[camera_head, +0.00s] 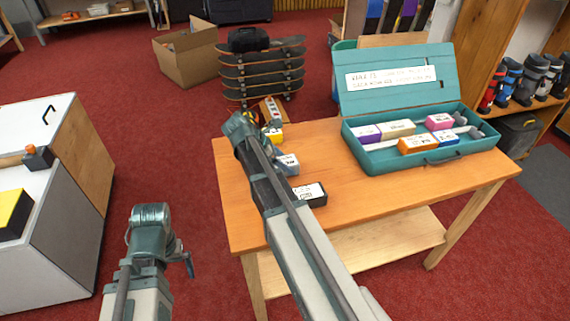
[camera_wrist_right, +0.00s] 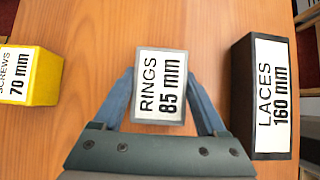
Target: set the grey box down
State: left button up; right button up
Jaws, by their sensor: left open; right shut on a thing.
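In the head view the grey box (camera_head: 288,164) shows just right of my right arm, over the left part of the wooden table (camera_head: 345,205). I cannot tell whether its underside touches the table. My left gripper (camera_head: 172,258) is open and empty, low at the left, away from the table.
A black "LACES 160 mm" box (camera_wrist_right: 262,97) stands right of the grey box, a yellow "SCREWS 70 mm" box (camera_wrist_right: 30,75) to its left, both apart from it. An open teal case (camera_head: 425,155) with several boxes occupies the table's right side. The table's front middle is clear.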

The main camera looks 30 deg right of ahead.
jog(key=shift+f, duration=0.25)
jog(key=o, duration=1.4)
jog(key=shift+r, duration=0.1)
jog(key=shift+r, duration=0.1)
jog(key=shift+r+p, duration=0.25)
jog(key=shift+p, duration=0.05)
jog(key=p+v, duration=0.9)
jog(key=v, duration=0.2)
jog(key=shift+a+r, duration=0.15)
jog(key=shift+a, duration=0.2)
jog(key=b+x, duration=0.9)
jog(key=x, duration=0.3)
jog(key=shift+b, duration=0.4)
